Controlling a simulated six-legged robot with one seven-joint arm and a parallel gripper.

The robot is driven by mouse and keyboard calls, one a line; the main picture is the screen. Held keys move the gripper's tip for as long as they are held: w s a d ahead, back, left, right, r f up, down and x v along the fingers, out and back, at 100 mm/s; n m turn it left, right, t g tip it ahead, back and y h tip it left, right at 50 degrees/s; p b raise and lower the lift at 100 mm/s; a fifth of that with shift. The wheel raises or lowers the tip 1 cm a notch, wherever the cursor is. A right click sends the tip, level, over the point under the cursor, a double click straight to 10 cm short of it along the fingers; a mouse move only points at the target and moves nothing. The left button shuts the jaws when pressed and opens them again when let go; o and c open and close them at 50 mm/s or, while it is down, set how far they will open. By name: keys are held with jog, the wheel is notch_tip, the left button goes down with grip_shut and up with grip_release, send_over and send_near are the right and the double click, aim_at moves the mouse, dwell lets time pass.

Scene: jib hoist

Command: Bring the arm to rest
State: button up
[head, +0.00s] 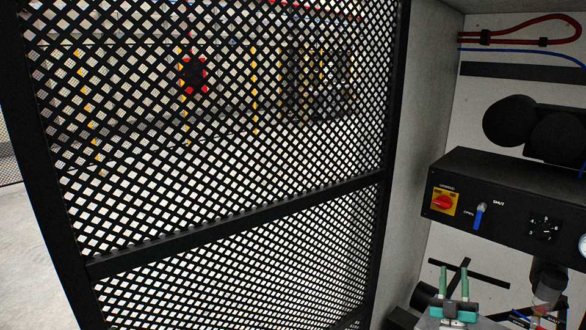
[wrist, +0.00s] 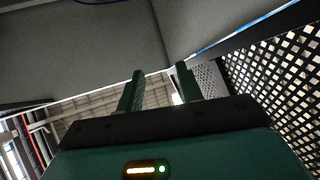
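My gripper (head: 455,283) shows at the lower right of the head view, with two green fingers pointing up and a gap between them. In the wrist view my gripper (wrist: 159,88) has its two green fingers apart with nothing between them. It is in front of the pale panel, below the black control box (head: 515,205). The box carries a red knob on a yellow plate (head: 444,202), a blue-handled lever (head: 479,216) beside the words OPEN and SHUT, and a black dial (head: 543,229).
A black mesh gate (head: 230,215) fills the left and middle of the head view; the mesh (wrist: 275,75) is also at right in the wrist view. A grey post (head: 412,150) stands between gate and panel. Red hoses (head: 520,35) hang above. Clear floor (head: 25,240) shows at far left.

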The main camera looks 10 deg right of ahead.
jog(key=w+a+r+n+g+y, duration=0.1)
jog(key=a+n+g+y, duration=0.4)
jog(key=a+n+y, duration=0.8)
jog(key=w+a+r+n+g+y, duration=0.2)
jog(key=a+n+g+y, duration=0.3)
jog(key=a+n+y, duration=0.75)
jog(key=s+a+f+n+g, duration=0.2)
jog(key=s+a+n+g, duration=0.3)
jog(key=a+n+g, duration=0.3)
jog(key=s+a+f+n+g, duration=0.1)
jog(key=s+a+n+g, duration=0.4)
jog(key=n, duration=0.5)
jog(key=s+a+n+g+h, duration=0.3)
jog(key=s+n+h, duration=0.7)
jog(key=n, duration=0.3)
jog(key=s+d+r+n+t+h, duration=0.5)
jog(key=s+d+r+n+h, duration=0.1)
jog(key=n, duration=0.7)
jog(key=v, duration=0.3)
jog(key=shift+d, duration=0.2)
jog(key=shift+s+a, duration=0.1)
jog(key=shift+s, duration=0.05)
